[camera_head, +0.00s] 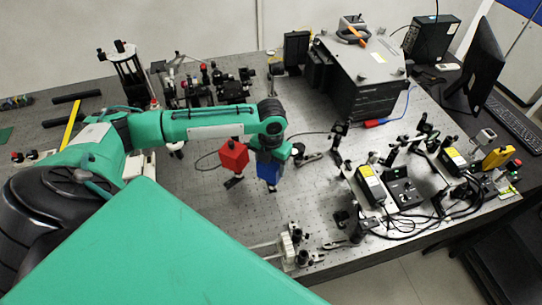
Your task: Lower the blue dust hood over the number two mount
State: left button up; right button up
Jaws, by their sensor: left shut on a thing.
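The blue dust hood (268,173) is a small blue box near the middle of the bench. My left gripper (270,155) reaches in from the left and points down. It is shut on the top of the blue hood. A small dark piece shows just below the hood, but I cannot tell whether it is a mount or whether the hood touches it. I cannot make out a number two label. My right gripper is not in view.
A red box-shaped hood (233,157) stands close on the left of the blue one. A large grey instrument (365,75) stands behind. Yellow-labelled boxes (370,184), posts and cables crowd the right. Optics (205,85) line the back left. Bare bench (215,215) lies in front.

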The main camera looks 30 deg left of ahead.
pick_arm(q)
jog(key=shift+f+p, duration=0.1)
jog(key=shift+p, duration=0.25)
dwell(0.3)
jog(key=o, duration=1)
jog(key=shift+o, duration=0.2)
jog(key=shift+r+b, duration=0.3)
jog(key=shift+r, duration=0.15)
notch_tip(320, 180, up, 12)
jog(key=b, duration=0.3)
jog(key=shift+f+b, duration=0.25)
jog(key=shift+b, duration=0.1)
jog(key=shift+r, duration=0.7)
